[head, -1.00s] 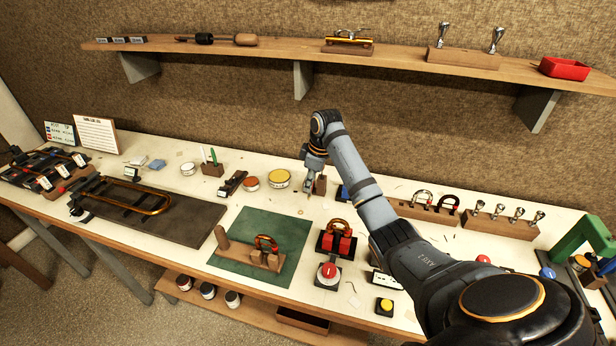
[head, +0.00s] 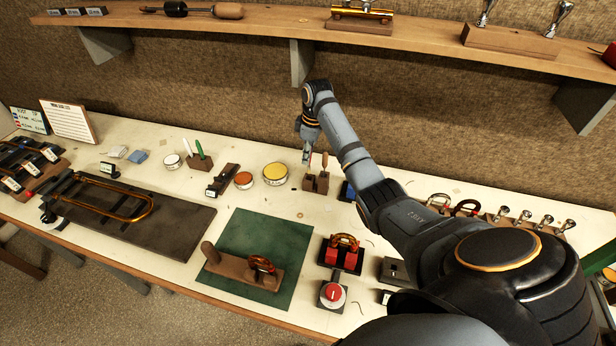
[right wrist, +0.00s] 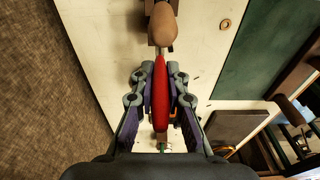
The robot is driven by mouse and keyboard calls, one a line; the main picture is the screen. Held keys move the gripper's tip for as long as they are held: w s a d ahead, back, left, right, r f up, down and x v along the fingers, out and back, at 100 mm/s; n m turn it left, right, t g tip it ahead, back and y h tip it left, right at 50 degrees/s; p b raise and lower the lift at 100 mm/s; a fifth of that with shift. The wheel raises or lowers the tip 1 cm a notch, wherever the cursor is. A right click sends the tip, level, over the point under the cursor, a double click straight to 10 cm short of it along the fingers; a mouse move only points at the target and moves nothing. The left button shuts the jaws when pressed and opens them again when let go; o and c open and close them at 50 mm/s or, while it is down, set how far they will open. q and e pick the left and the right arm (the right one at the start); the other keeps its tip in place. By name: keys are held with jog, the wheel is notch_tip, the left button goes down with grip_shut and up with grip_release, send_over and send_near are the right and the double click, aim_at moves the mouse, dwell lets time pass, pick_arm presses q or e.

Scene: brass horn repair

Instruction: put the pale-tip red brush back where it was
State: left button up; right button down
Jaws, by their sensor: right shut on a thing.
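My right gripper (head: 307,150) is in the head view, just above and left of a small brown wooden block (head: 316,183) at the back of the bench. In the right wrist view, its fingers (right wrist: 160,95) are shut on the red brush (right wrist: 160,92), which lies lengthwise between them. A rounded wooden handle (right wrist: 162,25) shows beyond the brush's far end; I cannot tell whether they touch. A wooden handle (head: 325,161) also stands at the block in the head view. The brush's pale tip is not clear. My left gripper is not in view.
A yellow-topped tin (head: 275,173) and a red-topped tin (head: 243,180) stand left of the block. A blue item (head: 347,191) is close on its right. A green mat (head: 238,288) with a wooden fixture lies in front. The shelf (head: 255,28) overhangs behind.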

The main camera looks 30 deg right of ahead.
jog(key=shift+f, duration=1.05)
notch_tip(320, 180, down, 4)
jog(key=shift+f+p, duration=0.15)
jog(key=shift+p, duration=1.1)
jog(key=shift+f, duration=0.25)
jog(key=c, duration=1.4)
grip_release()
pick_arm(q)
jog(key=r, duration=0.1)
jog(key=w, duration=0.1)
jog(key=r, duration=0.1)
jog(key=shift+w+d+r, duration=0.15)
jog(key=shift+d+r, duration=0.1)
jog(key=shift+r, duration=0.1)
pick_arm(e)
jog(key=shift+o, duration=0.2)
pick_arm(q)
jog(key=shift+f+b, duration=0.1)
jog(key=shift+b, duration=0.2)
